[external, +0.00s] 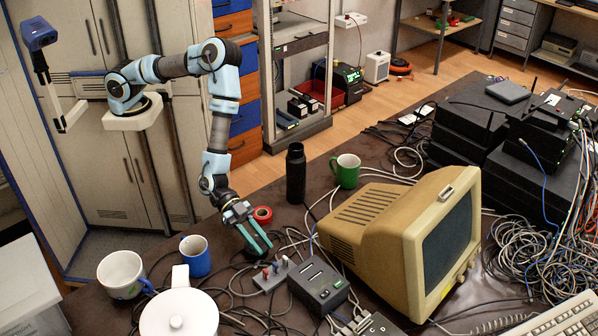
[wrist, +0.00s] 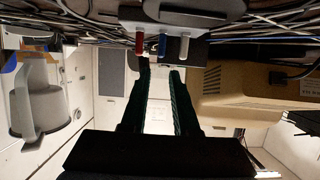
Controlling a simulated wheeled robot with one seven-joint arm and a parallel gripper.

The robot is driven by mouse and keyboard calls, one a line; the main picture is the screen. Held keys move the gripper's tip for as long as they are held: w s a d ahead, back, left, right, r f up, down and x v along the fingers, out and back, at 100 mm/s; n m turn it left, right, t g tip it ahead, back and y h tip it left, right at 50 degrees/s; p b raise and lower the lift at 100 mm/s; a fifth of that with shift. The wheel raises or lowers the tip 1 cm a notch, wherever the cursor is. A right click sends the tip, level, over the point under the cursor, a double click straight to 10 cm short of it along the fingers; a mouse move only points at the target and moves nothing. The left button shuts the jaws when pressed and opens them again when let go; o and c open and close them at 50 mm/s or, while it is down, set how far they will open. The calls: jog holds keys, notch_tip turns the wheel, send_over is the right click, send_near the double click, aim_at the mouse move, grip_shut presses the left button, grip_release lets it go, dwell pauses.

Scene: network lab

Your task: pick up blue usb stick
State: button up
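The blue usb stick (external: 275,267) stands upright in a grey holder (external: 270,283), between a red stick (external: 265,273) and a white stick (external: 284,261). In the wrist view, which looks upside down, the blue stick (wrist: 162,46) shows just beyond the gap between my fingertips, with the red one (wrist: 139,43) to its left and the white one (wrist: 184,48) to its right. My gripper (external: 264,248) points down above and just behind the holder. In the wrist view my gripper (wrist: 160,72) has its two dark fingers apart with nothing between them.
A dark grey box (external: 318,286) is right beside the holder, and a beige monitor (external: 375,225) stands further right. A white pot (external: 180,315), a white mug (external: 121,273) and a blue mug (external: 196,255) are left. Red tape (external: 262,214) lies behind; cables cover the table.

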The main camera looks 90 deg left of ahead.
aim_at(273, 264)
notch_tip(273, 264, down, 2)
jog(key=shift+f, duration=0.1)
jog(key=shift+p+x, duration=0.95)
jog(key=shift+x, duration=1.55)
grip_shut()
